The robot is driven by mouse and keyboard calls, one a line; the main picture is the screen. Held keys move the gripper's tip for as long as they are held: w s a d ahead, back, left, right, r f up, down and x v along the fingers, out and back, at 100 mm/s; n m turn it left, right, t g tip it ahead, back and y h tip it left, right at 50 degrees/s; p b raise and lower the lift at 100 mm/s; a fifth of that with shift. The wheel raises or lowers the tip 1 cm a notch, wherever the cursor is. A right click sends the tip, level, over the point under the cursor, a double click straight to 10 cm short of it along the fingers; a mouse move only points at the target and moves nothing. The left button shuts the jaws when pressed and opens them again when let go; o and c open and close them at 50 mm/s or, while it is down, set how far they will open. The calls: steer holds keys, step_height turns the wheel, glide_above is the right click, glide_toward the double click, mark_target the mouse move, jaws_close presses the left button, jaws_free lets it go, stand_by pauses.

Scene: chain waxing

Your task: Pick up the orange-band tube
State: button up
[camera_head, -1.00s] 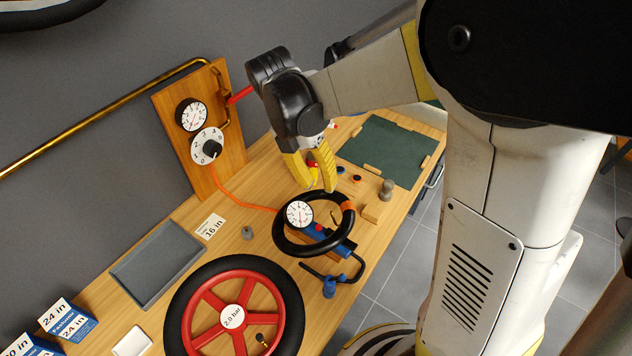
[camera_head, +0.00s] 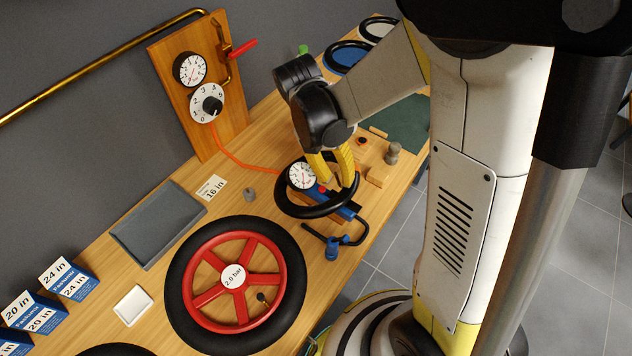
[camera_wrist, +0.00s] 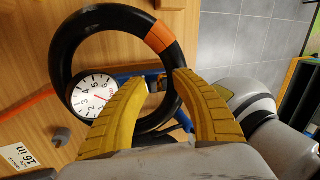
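The orange-band tube is a black ring (camera_head: 296,210) lying on the wooden bench around a dial gauge (camera_head: 301,176) and blue pump parts. In the wrist view the ring (camera_wrist: 67,45) shows its orange band (camera_wrist: 159,37) at the upper right; I cannot make out the band in the head view. My gripper (camera_head: 336,184) is low over the ring's far right side. In the wrist view its yellow fingers (camera_wrist: 160,80) are apart. The left finger is over the ring's opening, the right one overlaps its rim, and part of the rim shows between them. Contact is unclear.
A red-spoked wheel (camera_head: 179,298) lies left of the ring, near a grey tray (camera_head: 122,236). A small grey knob (camera_head: 249,194) and a 16 in label (camera_head: 211,188) are close by. A wooden block with a grey peg (camera_head: 393,154) stands right. The gauge board (camera_head: 228,105) rises behind.

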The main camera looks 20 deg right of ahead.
jaws_close()
